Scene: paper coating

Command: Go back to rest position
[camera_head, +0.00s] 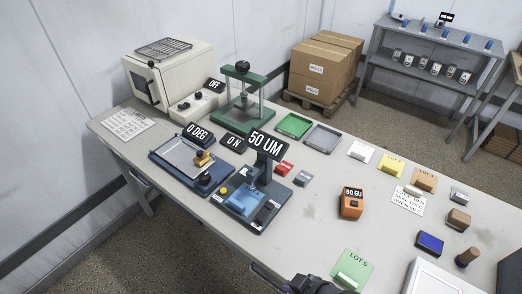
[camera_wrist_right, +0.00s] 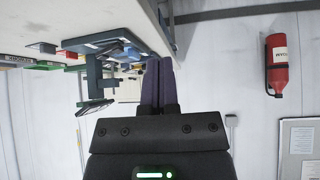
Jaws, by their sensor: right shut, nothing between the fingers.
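My right gripper (camera_head: 268,272) shows at the bottom edge of the head view, in front of the table's near edge. In the right wrist view its two dark fingers (camera_wrist_right: 158,78) are together with nothing between them. The gripper is apart from the things on the table. My left gripper is not in the head view.
The table (camera_head: 318,220) holds a 50 UM press device (camera_head: 245,200), a tilting plate device (camera_head: 180,160), a green press (camera_head: 243,100), an oven (camera_head: 165,75), trays and an orange gauge (camera_head: 351,204). A fire extinguisher (camera_wrist_right: 277,65) hangs on the wall.

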